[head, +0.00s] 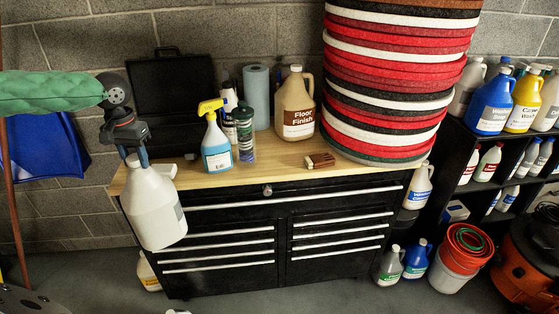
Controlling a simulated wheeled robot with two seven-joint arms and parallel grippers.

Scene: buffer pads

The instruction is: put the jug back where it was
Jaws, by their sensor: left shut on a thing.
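A white jug (157,208) hangs from my left gripper (134,158), which is shut on it near its top. The jug is tilted slightly and is held in front of the left end of the black tool chest with the wooden top (215,181). A label shows partly on its right side. A tan Floor Finish jug (296,100) stands upright on the wooden top. My right gripper is not in view.
On the wooden top are a spray bottle (215,140), a blue roll (257,95), an open black case (172,87), a small brown block (319,160) and a tall stack of red, white and black pads (395,75). Shelves of jugs (492,112) stand right. The top's front middle is clear.

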